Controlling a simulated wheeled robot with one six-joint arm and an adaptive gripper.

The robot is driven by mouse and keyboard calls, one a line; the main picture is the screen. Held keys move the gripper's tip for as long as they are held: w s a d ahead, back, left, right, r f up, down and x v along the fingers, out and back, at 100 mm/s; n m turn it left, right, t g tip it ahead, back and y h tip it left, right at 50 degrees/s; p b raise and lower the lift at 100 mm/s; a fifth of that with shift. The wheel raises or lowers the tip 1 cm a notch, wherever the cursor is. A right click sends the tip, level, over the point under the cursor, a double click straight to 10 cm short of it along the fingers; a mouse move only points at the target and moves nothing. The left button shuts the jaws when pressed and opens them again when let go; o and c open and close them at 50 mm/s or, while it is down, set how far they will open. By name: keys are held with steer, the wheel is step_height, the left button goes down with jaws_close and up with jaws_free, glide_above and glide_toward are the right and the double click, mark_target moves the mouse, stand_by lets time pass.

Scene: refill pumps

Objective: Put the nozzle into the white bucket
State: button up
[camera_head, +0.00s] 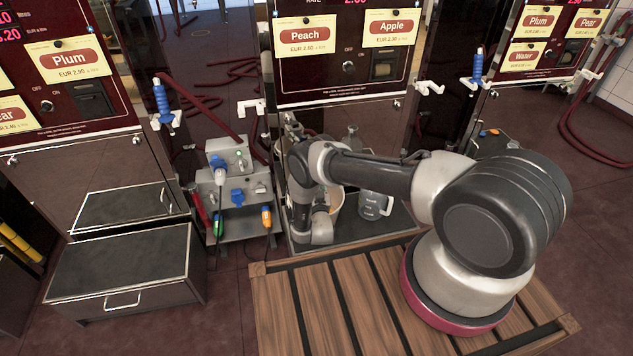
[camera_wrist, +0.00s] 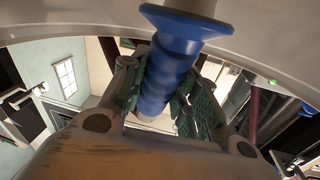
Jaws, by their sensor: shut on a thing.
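In the wrist view the blue ribbed nozzle (camera_wrist: 168,75) is between the two fingers of my gripper (camera_wrist: 170,95), which is shut on it. The nozzle's wide blue collar (camera_wrist: 187,24) lies across a pale curved band (camera_wrist: 60,22) at the top; this looks like the bucket's rim or wall, but I cannot tell whether they touch. In the head view the white bucket (camera_head: 337,204) stands on the low dark platform under the middle pump, mostly hidden behind my arm. My gripper and the held nozzle are hidden there, so I cannot tell how far inside the bucket the nozzle is.
A clear measuring jug (camera_head: 373,206) stands right of the bucket. Grey socket boxes (camera_head: 235,195) with plugs and cables stand on the left. Other blue nozzles hang on the left pump (camera_head: 161,100) and right pump (camera_head: 478,66). A slatted wooden deck (camera_head: 330,310) lies in front.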

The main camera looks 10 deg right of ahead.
steer(key=shift+s+d+f, duration=0.15)
steer(key=shift+s+f, duration=0.85)
steer(key=shift+f, duration=0.1)
steer(key=shift+w+d, duration=0.2)
steer(key=o, duration=1.2)
steer(key=shift+d, duration=0.1)
steer(key=shift+g, duration=0.3)
steer(key=shift+w+r, duration=0.15)
steer(key=shift+r, duration=0.65)
step_height(320, 180, up, 13)
steer(key=shift+w+r, duration=0.15)
